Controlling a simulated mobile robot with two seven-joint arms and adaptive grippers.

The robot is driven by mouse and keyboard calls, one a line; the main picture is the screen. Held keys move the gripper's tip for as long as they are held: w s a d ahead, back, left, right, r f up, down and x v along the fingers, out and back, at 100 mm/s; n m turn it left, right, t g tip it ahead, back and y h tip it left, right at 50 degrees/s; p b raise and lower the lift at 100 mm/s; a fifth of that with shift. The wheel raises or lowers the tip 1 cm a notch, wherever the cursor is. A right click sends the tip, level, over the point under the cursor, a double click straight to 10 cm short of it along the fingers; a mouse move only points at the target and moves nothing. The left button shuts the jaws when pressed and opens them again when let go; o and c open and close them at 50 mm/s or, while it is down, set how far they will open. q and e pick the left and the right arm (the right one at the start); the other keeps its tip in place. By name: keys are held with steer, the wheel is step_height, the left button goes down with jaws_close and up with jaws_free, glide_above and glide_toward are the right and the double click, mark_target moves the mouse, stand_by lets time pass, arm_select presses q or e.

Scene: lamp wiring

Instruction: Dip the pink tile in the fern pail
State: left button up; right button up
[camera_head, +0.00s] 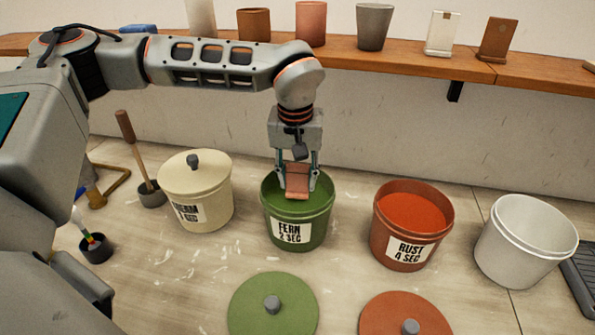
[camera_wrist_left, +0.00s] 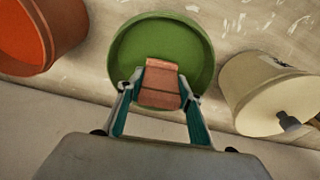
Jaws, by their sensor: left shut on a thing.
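My left gripper (camera_head: 299,180) is shut on the pink tile (camera_head: 298,179), which hangs upright between its fingers. The tile is over the mouth of the green fern pail (camera_head: 297,232), labelled "FERN 2 SEC". In the head view its lower end overlaps the pail's opening. In the left wrist view the tile (camera_wrist_left: 160,84) shows in front of the green inside of the pail (camera_wrist_left: 195,52). I cannot tell whether its lower edge touches the glaze. The pail is open. A round green lid (camera_head: 255,310) with a grey knob lies on the table in front. My right gripper is not in view.
A lidded cream pail (camera_head: 218,215) stands left of the fern pail. An open rust pail (camera_head: 385,245) and a white bucket (camera_head: 505,255) stand to the right. A rust lid (camera_head: 385,318) lies in front. A wooden shelf (camera_head: 400,62) with cups and tiles runs behind.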

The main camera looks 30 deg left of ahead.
mark_target(298, 192)
arm_select(q)
steer(key=shift+f, duration=0.15)
steer(key=shift+f, duration=0.1)
steer(key=shift+f+b, duration=1.15)
steer(key=shift+f, duration=1.55)
steer(key=shift+r, duration=0.1)
